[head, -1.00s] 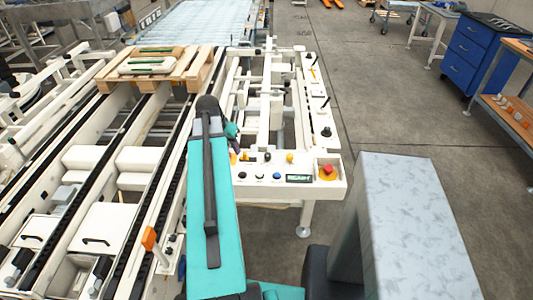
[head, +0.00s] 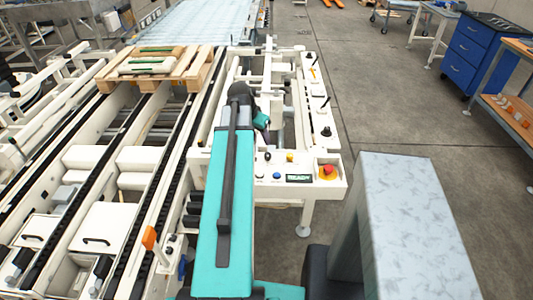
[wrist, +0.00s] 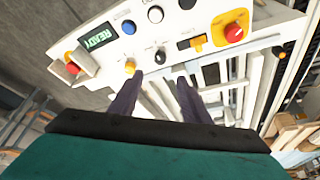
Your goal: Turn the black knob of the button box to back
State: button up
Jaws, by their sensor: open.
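The button box (head: 309,188) is a white panel at the near end of the white frame. It fills the top of the wrist view (wrist: 205,52). Its black knob (wrist: 160,56) is upright in the wrist view, between a yellow knob and a dark slot; it also shows in the head view (head: 267,157). My gripper (wrist: 161,78) is open and empty, its two dark fingers pointing at the panel. The black knob lies just beyond the gap between the fingertips, apparently untouched.
Close to the black knob are the yellow knob (wrist: 129,66), a white button (wrist: 155,14), a blue button (wrist: 128,27) and the READY display (wrist: 98,38). A red emergency stop (head: 327,171) sits at the panel's right end. Open floor (head: 380,120) lies to the right.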

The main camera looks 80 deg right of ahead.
aim_at(268, 154)
jog(key=shift+p+x, duration=1.65)
jog(key=shift+x, duration=5.1)
jog(key=shift+c, duration=0.4)
jog(key=c, duration=1)
jog(key=shift+o, duration=0.2)
jog(key=shift+a, duration=0.1)
